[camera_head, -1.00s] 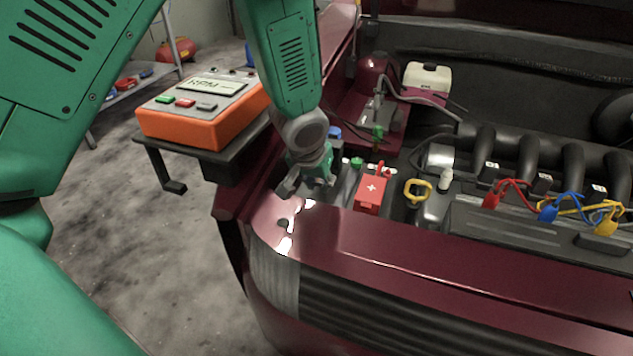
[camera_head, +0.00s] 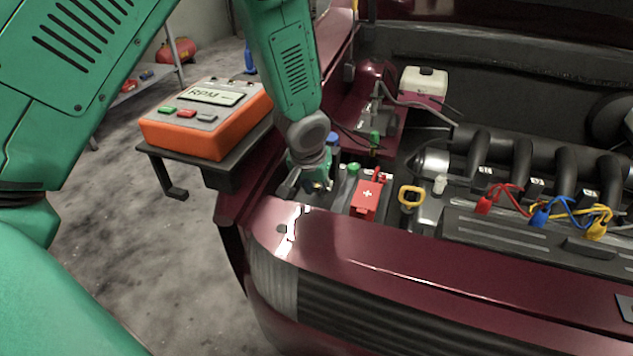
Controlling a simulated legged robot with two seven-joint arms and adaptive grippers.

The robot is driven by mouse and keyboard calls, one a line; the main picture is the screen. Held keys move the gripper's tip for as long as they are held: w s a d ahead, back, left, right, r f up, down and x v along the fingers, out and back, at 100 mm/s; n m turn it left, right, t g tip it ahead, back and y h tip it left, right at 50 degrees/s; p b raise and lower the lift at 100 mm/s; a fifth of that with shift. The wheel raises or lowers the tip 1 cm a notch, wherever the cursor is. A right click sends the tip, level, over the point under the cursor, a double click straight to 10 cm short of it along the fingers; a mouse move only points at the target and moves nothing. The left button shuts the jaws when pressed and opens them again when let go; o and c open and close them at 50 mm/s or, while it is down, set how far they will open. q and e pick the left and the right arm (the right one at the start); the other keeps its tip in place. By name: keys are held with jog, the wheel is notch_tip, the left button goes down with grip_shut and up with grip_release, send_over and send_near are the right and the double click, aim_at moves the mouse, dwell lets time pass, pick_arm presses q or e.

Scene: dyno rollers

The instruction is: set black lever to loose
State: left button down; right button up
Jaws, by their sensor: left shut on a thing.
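My left gripper (camera_head: 305,186) is low in the front left corner of the engine bay, just behind the maroon front edge. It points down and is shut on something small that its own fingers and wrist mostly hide. I see no black lever clearly apart from the gripper; it is likely what the fingers hold, but its setting cannot be read. My right gripper is not in view.
An orange RPM console (camera_head: 205,120) is on a stand at left. Coloured cables (camera_head: 545,210) cross the engine at right.

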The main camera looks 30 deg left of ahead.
pick_arm(q)
jog(key=g+p, duration=0.1)
jog(key=p, duration=0.2)
jog(key=r+g+p, duration=0.1)
jog(key=g+p, duration=0.1)
jog(key=p, duration=0.2)
jog(key=shift+w+a+h, duration=0.1)
jog(key=shift+w+h, duration=0.2)
jog(key=shift+h, duration=0.1)
jog(key=shift+w+g+p, duration=0.15)
jog(key=shift+g+p, duration=0.25)
jog(key=shift+w+a+f+g+h, duration=0.1)
jog(key=shift+w+g+h, duration=0.15)
jog(key=shift+g, duration=0.55)
jog(key=shift+w+g+h+b, duration=0.2)
jog(key=shift+g+h+b, duration=0.1)
jog(key=shift+g, duration=0.5)
jog(key=shift+w, duration=0.1)
jog(key=shift+a+r+g, duration=0.1)
jog(key=shift+r+g, duration=0.1)
jog(key=shift+g, duration=0.1)
jog(key=c, duration=1.4)
grip_release()
jog(key=shift+f, duration=0.1)
